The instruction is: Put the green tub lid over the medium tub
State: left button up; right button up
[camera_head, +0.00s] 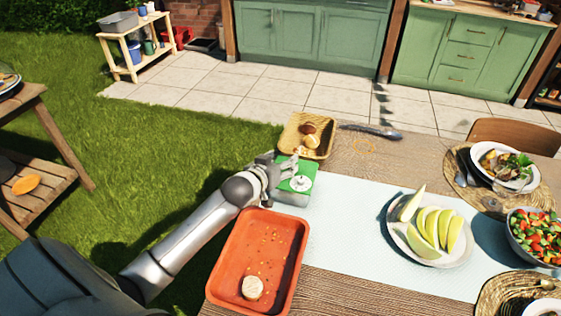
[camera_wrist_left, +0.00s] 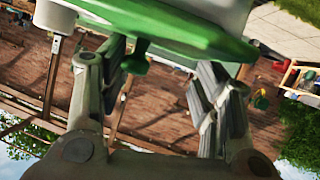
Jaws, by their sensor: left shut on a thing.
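The green tub lid (camera_head: 305,168) is at the left edge of the table, with a pale round patch on its top. A pale tub (camera_head: 291,199) shows just below it; I cannot tell whether the lid is fully seated. My left gripper (camera_head: 283,177) reaches in from the left and is shut on the lid's left side. In the left wrist view, the green lid (camera_wrist_left: 175,32) crosses the top, with a pale tub surface (camera_wrist_left: 215,12) against it. A small green tab hangs between the gripper's fingers (camera_wrist_left: 160,90). My right gripper is not in view.
A bread basket (camera_head: 288,137) stands just behind the lid. An orange tray (camera_head: 228,262) with a round bun lies in front. A plate of melon slices (camera_head: 402,243), a salad bowl (camera_head: 515,234) and place settings are to the right. The pale runner between is clear.

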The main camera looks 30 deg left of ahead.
pick_arm(q)
jog(key=o, duration=1.2)
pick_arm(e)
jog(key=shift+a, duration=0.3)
pick_arm(q)
jog(key=shift+s, duration=0.15)
jog(key=v, duration=1.1)
jog(key=shift+s+r, duration=0.2)
jog(key=shift+s, duration=0.1)
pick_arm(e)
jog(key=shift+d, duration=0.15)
